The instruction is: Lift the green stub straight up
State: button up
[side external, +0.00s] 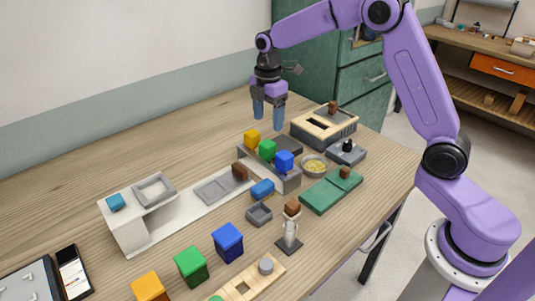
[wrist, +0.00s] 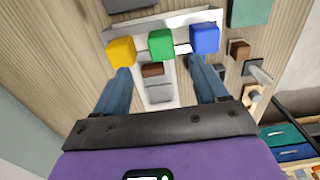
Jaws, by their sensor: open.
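The green stub (side external: 267,149) is a small green block on a pale grey raised stand (side external: 292,182), between a yellow block (side external: 252,138) and a blue block (side external: 284,160). In the wrist view the green stub (wrist: 161,44) is upper centre, with the yellow block (wrist: 120,52) to its left and the blue block (wrist: 204,38) to its right. My gripper (side external: 268,116) is open and empty, above the stand. In the wrist view its fingertips (wrist: 160,66) lie either side of the green stub's column, apart from it. Nothing hides the stub there.
A larger green block (side external: 191,266), a blue block (side external: 228,242) and an orange block (side external: 150,287) stand at the front. Bare table (side external: 170,145) is open at the back left.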

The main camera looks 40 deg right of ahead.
aim_at(268, 143)
jog(key=shift+s+a+f, duration=0.1)
jog(key=shift+f, duration=1.8)
jog(key=shift+a+f, duration=0.1)
jog(key=shift+f, duration=1.8)
grip_shut()
notch_tip(268, 143, up, 10)
